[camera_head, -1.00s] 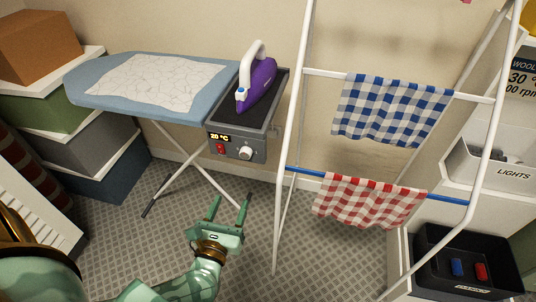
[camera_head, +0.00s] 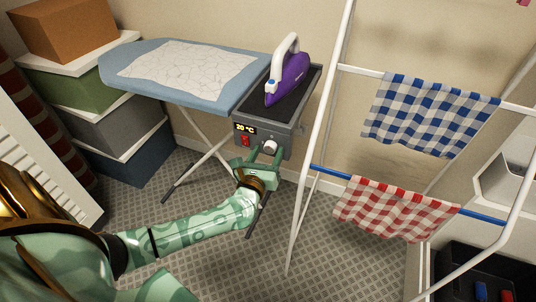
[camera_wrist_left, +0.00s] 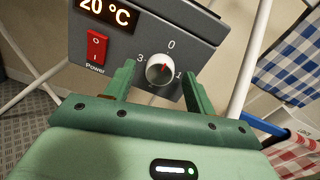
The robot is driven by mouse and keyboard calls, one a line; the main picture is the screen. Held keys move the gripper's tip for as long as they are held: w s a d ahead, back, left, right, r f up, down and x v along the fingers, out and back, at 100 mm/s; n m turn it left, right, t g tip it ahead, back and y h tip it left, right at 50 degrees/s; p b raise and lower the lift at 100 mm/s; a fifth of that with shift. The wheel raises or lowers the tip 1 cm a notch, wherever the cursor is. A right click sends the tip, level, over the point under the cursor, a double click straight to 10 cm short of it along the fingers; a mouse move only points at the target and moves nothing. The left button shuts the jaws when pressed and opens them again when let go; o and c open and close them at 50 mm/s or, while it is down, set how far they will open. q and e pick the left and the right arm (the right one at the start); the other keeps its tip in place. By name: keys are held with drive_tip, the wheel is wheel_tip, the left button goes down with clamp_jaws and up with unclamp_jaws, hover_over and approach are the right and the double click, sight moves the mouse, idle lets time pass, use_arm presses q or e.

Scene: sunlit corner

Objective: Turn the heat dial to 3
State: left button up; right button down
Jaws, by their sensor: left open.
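The heat dial (camera_wrist_left: 160,69) is a round pale knob with a red mark on the front of the grey iron station (camera_head: 262,132). The labels 3, 0 and 1 show at its left, top and right in the left wrist view. The red mark lies toward the upper right, roughly between 0 and 1. The display (camera_wrist_left: 104,14) reads 20 °C. My left gripper (camera_wrist_left: 158,77) is open, its green fingers on either side of the dial; I cannot tell whether they touch it. The dial also shows in the head view (camera_head: 270,148). My right gripper is not in view.
A red Power switch (camera_wrist_left: 96,46) sits left of the dial. A purple iron (camera_head: 289,78) stands on the station, beside the ironing board (camera_head: 120,75). A white drying rack (camera_head: 318,130) with checked cloths stands close on the right. Stacked boxes (camera_head: 110,125) are at left.

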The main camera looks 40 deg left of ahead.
use_arm(q)
drive_tip(key=shift+w, duration=0.2)
drive_tip(key=c, duration=1)
